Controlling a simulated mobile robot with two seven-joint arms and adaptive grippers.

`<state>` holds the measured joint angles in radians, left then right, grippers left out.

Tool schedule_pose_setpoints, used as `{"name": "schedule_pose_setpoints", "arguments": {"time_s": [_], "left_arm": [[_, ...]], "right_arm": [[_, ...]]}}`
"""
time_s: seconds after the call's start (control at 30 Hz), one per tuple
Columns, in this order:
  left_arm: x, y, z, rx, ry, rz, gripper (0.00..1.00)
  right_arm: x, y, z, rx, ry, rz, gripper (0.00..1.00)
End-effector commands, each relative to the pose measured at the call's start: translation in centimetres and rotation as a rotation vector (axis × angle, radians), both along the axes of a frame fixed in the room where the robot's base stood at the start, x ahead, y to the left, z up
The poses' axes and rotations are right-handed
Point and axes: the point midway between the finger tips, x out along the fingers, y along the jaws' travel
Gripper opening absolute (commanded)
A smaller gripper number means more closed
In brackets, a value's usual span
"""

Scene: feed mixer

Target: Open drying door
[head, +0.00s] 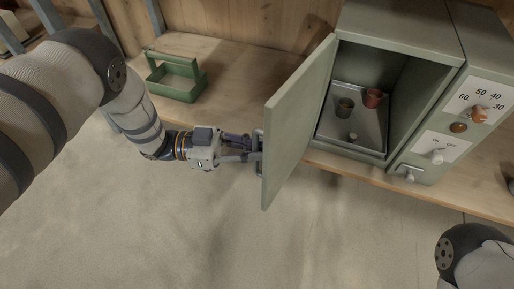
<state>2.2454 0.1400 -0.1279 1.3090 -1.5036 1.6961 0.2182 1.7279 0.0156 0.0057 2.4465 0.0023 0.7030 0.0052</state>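The drying door (299,122) is the grey-green panel on the left side of the drying cabinet (398,28). It stands swung well open toward me, and the cabinet's inside shows. My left gripper (256,147) is at the door's outer face, with its fingers at the handle (259,141). I cannot tell whether the fingers are closed on the handle, as they are small and partly overlap it. My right arm shows only in part at the lower right, and its gripper is out of view.
Inside the cabinet, a metal tray (368,136) holds a grey cup (344,107), a red cup (373,98) and a small light piece. A control panel with a dial (480,114) and switch (437,157) is on the right. A green carrier (176,80) stands on the wooden bench at left.

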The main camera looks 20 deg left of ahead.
Motion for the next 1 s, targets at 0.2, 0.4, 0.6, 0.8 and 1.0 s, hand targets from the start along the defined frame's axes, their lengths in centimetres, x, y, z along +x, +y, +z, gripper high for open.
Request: {"name": "schedule_pose_setpoints", "arguments": {"time_s": [0.2,0.4,0.6,0.8,1.0], "left_arm": [[-0.4,0.2,-0.4,0.008,0.013,-0.005,0.15],[-0.2,0.1,-0.3,0.005,0.008,-0.003,0.20],[-0.3,1.1,-0.2,0.004,0.004,0.000,0.20],[-1.2,6.2,-0.3,0.007,0.006,0.002,0.20],[-2.1,10.6,-0.3,0.007,0.007,-0.001,0.20]], "right_arm": [[0.0,0.0,0.0,0.000,0.000,0.000,0.40],[0.0,0.0,0.0,0.000,0.001,0.000,0.40],[0.0,0.0,0.0,0.000,0.001,0.000,0.40],[0.0,0.0,0.0,0.000,0.001,0.000,0.40],[0.0,0.0,0.0,0.000,0.001,0.000,0.40]]}}
